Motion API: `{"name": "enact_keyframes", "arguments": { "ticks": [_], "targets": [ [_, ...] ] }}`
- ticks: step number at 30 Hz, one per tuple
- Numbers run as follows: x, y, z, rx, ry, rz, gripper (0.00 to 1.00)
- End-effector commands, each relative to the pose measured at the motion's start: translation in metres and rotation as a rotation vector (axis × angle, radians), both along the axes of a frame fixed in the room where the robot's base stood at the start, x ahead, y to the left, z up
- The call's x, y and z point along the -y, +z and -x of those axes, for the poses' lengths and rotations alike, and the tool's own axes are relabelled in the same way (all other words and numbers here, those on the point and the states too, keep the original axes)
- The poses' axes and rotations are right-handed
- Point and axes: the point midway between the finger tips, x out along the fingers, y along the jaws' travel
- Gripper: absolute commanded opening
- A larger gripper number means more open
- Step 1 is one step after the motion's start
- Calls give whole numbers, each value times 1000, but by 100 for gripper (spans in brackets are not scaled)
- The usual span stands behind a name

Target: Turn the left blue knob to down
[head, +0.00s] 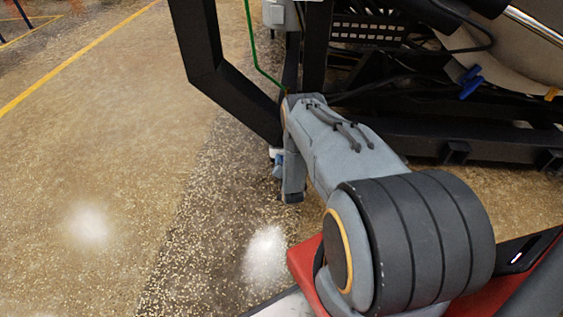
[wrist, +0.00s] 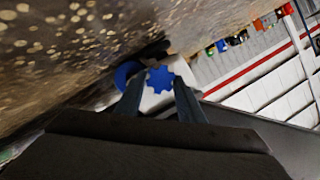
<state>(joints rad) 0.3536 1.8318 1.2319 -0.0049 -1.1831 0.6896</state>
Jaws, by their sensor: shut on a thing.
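A blue star-shaped knob (wrist: 159,79) sits on a white block in the wrist view. My gripper (wrist: 158,92) has one finger on each side of the knob and is shut on it. A second blue, rounded part (wrist: 126,73) shows just left of it, partly behind the left finger. I cannot tell from the pictures which way the knob points. In the head view my arm hides most of this spot; only a small blue and white bit (head: 277,158) shows beside it, low by the black frame.
A black frame (head: 203,60) with a slanted leg stands left of my arm. A green line (head: 249,40) runs down beside it. A blue valve handle (head: 470,82) is at upper right. The speckled floor (head: 90,150) at left is clear.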

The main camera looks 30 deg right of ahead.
Motion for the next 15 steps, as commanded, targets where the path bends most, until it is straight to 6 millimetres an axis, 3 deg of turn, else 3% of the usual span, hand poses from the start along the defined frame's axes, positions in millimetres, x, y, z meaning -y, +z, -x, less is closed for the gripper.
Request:
{"name": "enact_keyframes", "arguments": {
  "ticks": [15],
  "targets": [
    [-1,-6,0,261,9,-390,12]
  ]
}}
